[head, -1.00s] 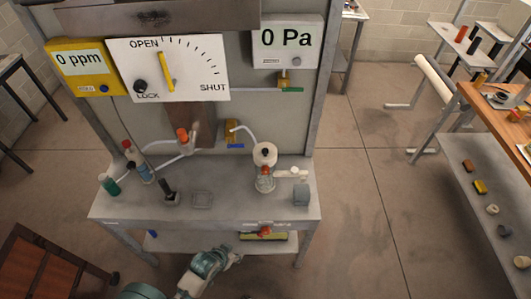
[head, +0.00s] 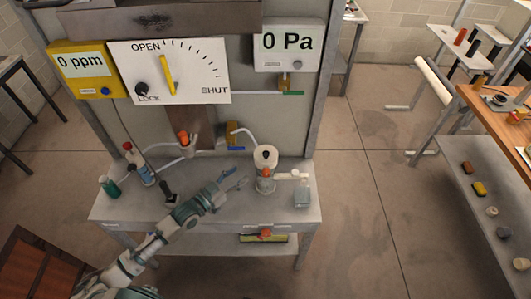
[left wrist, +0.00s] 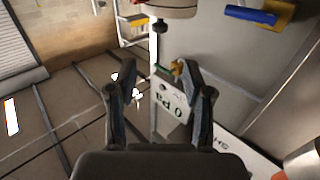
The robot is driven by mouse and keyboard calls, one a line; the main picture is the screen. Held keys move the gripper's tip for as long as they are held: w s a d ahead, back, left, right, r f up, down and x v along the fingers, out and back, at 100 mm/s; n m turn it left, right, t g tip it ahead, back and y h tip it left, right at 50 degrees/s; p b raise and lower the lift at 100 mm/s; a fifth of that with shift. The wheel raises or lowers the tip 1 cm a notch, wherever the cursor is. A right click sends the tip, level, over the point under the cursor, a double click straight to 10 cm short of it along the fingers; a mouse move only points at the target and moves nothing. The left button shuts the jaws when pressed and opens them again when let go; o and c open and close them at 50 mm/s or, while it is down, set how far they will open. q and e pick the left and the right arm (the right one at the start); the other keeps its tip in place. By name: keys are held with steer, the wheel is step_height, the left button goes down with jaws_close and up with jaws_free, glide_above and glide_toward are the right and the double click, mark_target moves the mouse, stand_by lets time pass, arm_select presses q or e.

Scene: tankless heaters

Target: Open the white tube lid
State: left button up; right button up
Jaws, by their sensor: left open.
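A pale upright vessel (head: 265,182) stands on the bench with a white round top (head: 265,153) and a dark knob. A short white tube piece (head: 291,176) sticks out to its right, with a rounded white end (head: 295,172). I cannot tell which white part is the tube lid. My left gripper (head: 237,180) is open and empty above the bench, just left of the vessel and apart from it. In the left wrist view its two fingers (left wrist: 160,88) are spread, with no held object between them. A white round body (left wrist: 172,8) with a dark knob shows at the top. My right gripper is out of view.
The bench (head: 235,212) also holds a green bottle (head: 109,185), a blue-white bottle (head: 145,172), a black-handled item (head: 169,192) and a clear block-like container (head: 302,195). A panel with an OPEN/SHUT dial (head: 195,80) rises behind. The bench's front middle is clear.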

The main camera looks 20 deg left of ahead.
mark_target(266, 152)
arm_select(q)
steer(key=p+x, duration=0.1)
steer(key=x, duration=1.3)
steer(key=shift+w+f, duration=0.1)
steer(key=shift+w, duration=0.1)
jaws_close()
